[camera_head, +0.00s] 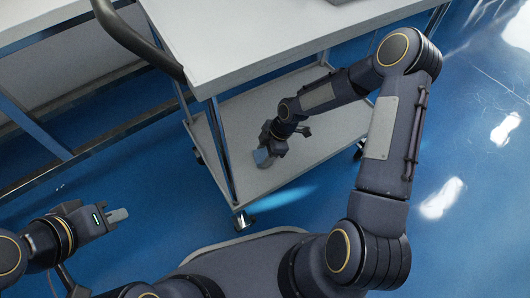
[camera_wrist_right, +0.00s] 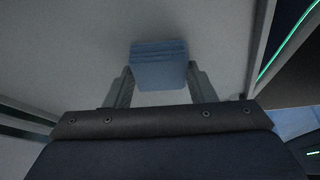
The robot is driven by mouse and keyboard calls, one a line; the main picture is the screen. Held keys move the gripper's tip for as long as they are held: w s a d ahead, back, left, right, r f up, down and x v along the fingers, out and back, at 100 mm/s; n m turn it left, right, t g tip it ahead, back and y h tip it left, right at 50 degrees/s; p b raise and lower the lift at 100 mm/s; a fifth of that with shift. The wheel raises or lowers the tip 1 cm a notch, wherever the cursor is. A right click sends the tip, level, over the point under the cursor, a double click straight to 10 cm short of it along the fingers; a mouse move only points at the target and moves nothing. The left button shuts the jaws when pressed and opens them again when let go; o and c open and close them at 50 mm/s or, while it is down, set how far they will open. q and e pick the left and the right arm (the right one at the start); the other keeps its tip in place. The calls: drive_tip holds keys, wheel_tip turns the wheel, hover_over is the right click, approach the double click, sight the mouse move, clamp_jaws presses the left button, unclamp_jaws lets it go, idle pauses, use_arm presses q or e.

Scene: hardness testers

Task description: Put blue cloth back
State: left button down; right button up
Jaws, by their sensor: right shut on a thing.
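The blue cloth (camera_wrist_right: 158,62) is a folded block between the fingertips of my right gripper (camera_wrist_right: 160,82) in the right wrist view. The right gripper is shut on it. In the head view the right gripper (camera_head: 268,152) reaches in over the lower shelf (camera_head: 235,120) of the trolley, with the cloth (camera_head: 262,157) at its tip. I cannot tell whether the cloth touches the shelf. My left gripper (camera_head: 118,215) is at the left of the head view, over the floor and away from the trolley. Whether its fingers are apart is unclear.
The trolley's top shelf (camera_head: 240,45) hangs over the lower shelf, with a dark handle (camera_head: 140,42) at its left. Thin metal posts (camera_head: 222,150) stand at its corners. A white table (camera_head: 60,70) is at the upper left. Blue floor (camera_head: 130,165) is clear around the trolley.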

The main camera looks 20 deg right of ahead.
drive_tip(key=o, duration=0.5)
drive_tip(key=shift+f, duration=0.15)
drive_tip(key=o, duration=0.4)
drive_tip(key=shift+o, duration=0.2)
drive_tip(key=shift+r, duration=0.3)
drive_tip(key=p+v, duration=0.5)
drive_tip(key=v, duration=0.6)
drive_tip(key=shift+d+r, duration=0.15)
drive_tip(key=shift+r, duration=0.2)
